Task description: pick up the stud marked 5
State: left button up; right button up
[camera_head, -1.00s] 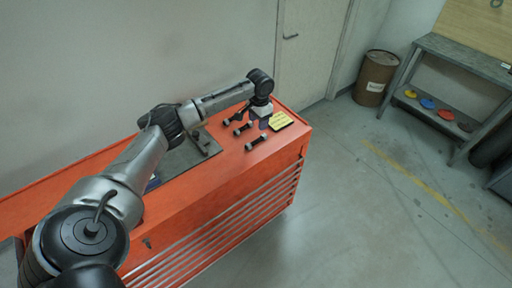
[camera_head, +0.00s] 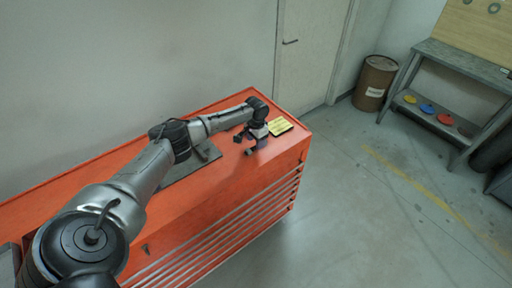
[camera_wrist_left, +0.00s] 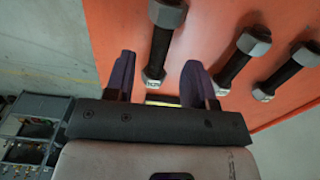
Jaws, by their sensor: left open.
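Three dark studs with grey hex ends lie side by side on the orange cabinet top. In the left wrist view the nearest stud (camera_wrist_left: 159,46) lies in line with the gap between my left fingers, the second stud (camera_wrist_left: 241,54) is right of them, and the third stud (camera_wrist_left: 290,70) is farther right. No number can be read, so I cannot tell which is marked 5. My left gripper (camera_wrist_left: 160,62) is open; in the head view the left gripper (camera_head: 256,143) is low over the studs and hides part of them. Contact with a stud cannot be told. My right gripper is not in view.
The orange cabinet (camera_head: 225,194) has a yellow card (camera_head: 280,126) near its far right corner and a grey plate with a bracket (camera_head: 196,170) left of the studs. A barrel (camera_head: 374,82) and a grey bench (camera_head: 462,62) stand apart at right.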

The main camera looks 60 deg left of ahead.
pick_arm(q)
jog(key=shift+f, duration=1.65)
grip_shut()
jog(key=shift+r, duration=0.1)
